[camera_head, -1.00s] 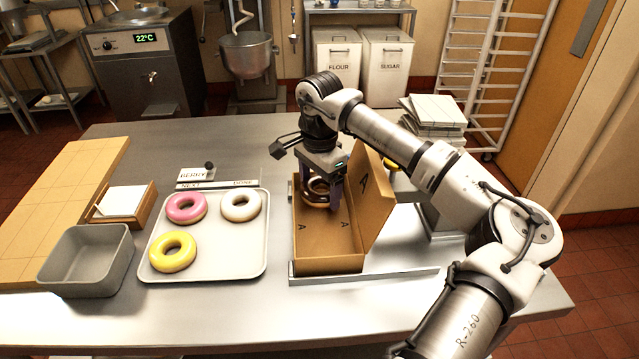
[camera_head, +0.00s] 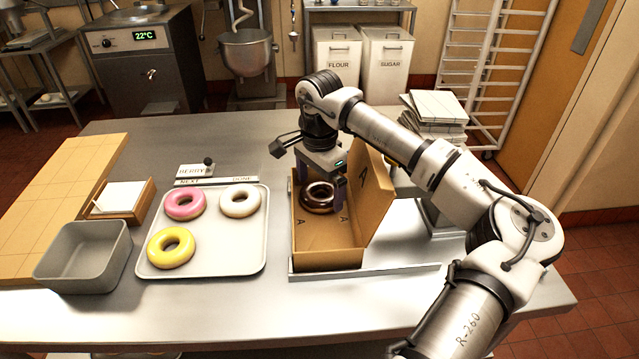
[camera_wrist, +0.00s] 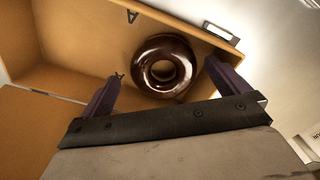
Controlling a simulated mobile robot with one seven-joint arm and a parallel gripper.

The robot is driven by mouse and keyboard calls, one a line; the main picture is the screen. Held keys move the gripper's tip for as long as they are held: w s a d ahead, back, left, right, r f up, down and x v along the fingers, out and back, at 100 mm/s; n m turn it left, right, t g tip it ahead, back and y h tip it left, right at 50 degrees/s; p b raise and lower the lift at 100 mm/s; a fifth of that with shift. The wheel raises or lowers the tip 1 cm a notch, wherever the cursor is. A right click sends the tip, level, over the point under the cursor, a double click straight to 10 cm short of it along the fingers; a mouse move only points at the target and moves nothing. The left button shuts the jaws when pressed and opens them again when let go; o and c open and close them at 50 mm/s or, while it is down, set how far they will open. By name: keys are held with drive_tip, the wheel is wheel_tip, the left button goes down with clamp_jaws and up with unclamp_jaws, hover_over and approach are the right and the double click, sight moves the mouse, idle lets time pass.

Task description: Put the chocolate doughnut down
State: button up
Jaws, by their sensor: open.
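The chocolate doughnut (camera_head: 319,196), dark brown and glossy, lies flat in the far part of the open cardboard box (camera_head: 325,258). In the wrist view the doughnut (camera_wrist: 164,66) sits between and beyond my two purple fingers, with a gap on each side. My gripper (camera_head: 321,199) is open over the far end of the box, fingers down on either side of the doughnut. In the wrist view my gripper (camera_wrist: 163,80) is also spread, and the doughnut's ring shows whole.
The box lid (camera_head: 374,205) stands up on the right side. A tray (camera_head: 215,262) left of the box holds a pink doughnut (camera_head: 185,204), a white doughnut (camera_head: 240,201) and a yellow doughnut (camera_head: 171,247). A grey bin (camera_head: 84,256) stands further left. Bare table lies in front.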

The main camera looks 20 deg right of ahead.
wheel_tip(320, 180, up, 13)
drive_tip(key=b, duration=0.1)
drive_tip(key=shift+b, duration=0.35)
